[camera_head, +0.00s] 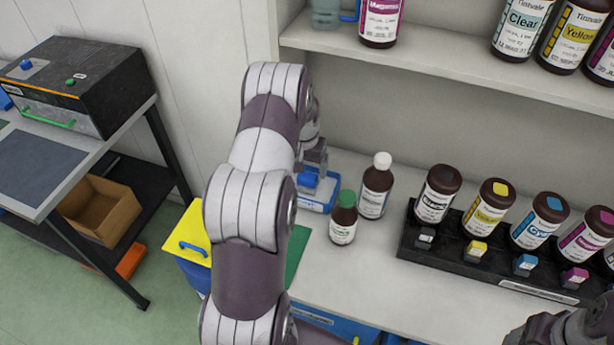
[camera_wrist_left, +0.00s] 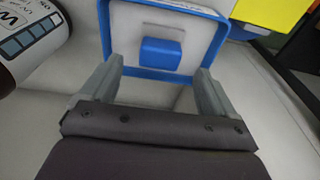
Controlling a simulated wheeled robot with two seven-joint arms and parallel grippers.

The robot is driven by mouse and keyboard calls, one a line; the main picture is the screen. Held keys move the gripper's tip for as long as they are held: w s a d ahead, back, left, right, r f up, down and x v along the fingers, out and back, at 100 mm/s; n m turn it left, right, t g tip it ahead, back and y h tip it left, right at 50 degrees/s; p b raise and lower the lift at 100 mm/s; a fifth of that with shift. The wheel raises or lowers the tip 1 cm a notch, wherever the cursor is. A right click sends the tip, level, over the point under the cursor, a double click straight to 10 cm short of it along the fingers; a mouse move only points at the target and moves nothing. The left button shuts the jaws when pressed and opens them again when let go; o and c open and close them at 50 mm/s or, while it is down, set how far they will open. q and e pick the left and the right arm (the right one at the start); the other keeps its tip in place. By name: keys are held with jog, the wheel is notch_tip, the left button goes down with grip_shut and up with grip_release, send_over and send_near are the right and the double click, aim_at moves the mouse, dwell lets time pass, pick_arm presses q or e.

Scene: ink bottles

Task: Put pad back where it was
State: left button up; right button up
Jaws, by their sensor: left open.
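A small blue block, likely the pad (camera_wrist_left: 161,52), sits on the white floor of a shallow blue-rimmed tray (camera_wrist_left: 150,10). In the head view the tray (camera_head: 318,207) stands on the counter, partly hidden by my left arm, with the blue pad (camera_head: 307,179) showing on it. My left gripper (camera_head: 317,165) is at the tray. In the left wrist view its fingers (camera_wrist_left: 160,78) are apart and empty, one on each side of the pad's line, with the pad beyond the tips. My right gripper (camera_head: 560,330) shows only in part at the bottom right.
A brown green-capped bottle (camera_head: 343,220) and a white-capped bottle (camera_head: 376,188) stand close right of the tray. A black rack (camera_head: 410,240) holds several ink bottles farther right. A green mat (camera_head: 297,250) lies in front. A shelf (camera_head: 420,65) overhangs behind.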

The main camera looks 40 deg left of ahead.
pick_arm(q)
notch_tip(320, 180, up, 6)
jog(key=r, duration=0.1)
jog(key=s+d+r+m, duration=0.1)
jog(key=s+d+r, duration=0.15)
jog(key=d, duration=0.55)
jog(key=s+d+r+m, duration=0.1)
jog(key=s+d+m, duration=0.1)
jog(key=s+d, duration=1.2)
jog(key=shift+s+d+m+b, duration=0.4)
jog(key=shift+s, duration=0.6)
jog(key=shift+r, duration=0.1)
